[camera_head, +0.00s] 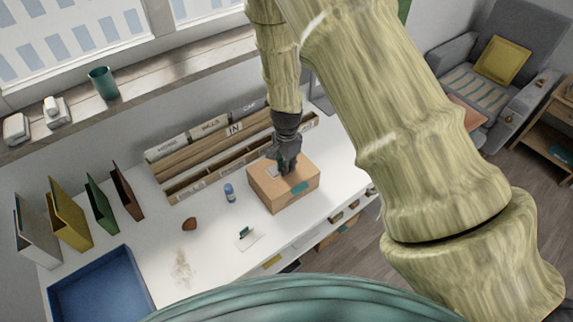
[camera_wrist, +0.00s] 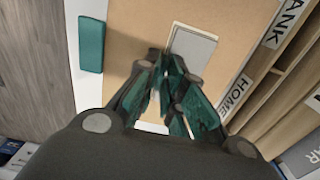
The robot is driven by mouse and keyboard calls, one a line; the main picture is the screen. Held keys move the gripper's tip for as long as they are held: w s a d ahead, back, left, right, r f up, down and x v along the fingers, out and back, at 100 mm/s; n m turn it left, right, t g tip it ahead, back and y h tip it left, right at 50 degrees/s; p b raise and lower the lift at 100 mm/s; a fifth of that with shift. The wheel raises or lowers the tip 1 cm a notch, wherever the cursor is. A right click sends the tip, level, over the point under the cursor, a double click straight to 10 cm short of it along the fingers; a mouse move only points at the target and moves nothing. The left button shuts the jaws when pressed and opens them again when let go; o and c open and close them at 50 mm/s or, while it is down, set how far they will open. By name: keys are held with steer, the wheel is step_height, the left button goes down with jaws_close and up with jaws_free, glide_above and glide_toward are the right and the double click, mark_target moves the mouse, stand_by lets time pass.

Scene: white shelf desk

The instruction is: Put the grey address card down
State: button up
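The grey address card (camera_wrist: 194,50) shows in the wrist view just beyond my fingertips, over the top of a cardboard box, with a white edge along its upper and left sides. In the head view a small pale patch, apparently the card (camera_head: 272,171), shows on the box top (camera_head: 267,187). My gripper (camera_wrist: 165,60) points down at the box; it also shows in the head view (camera_head: 286,170). Its fingertips are close together at the card's lower left edge. I cannot tell whether they pinch the card or whether it lies flat.
A wooden organiser (camera_head: 215,158) with labelled slots stands behind the box. A blue tray (camera_head: 100,290) is front left.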

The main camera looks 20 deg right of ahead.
steer(key=shift+o, duration=0.9)
steer(key=shift+r, duration=0.15)
step_height(320, 180, up, 12)
steer(key=b, duration=0.3)
stand_by(0.4)
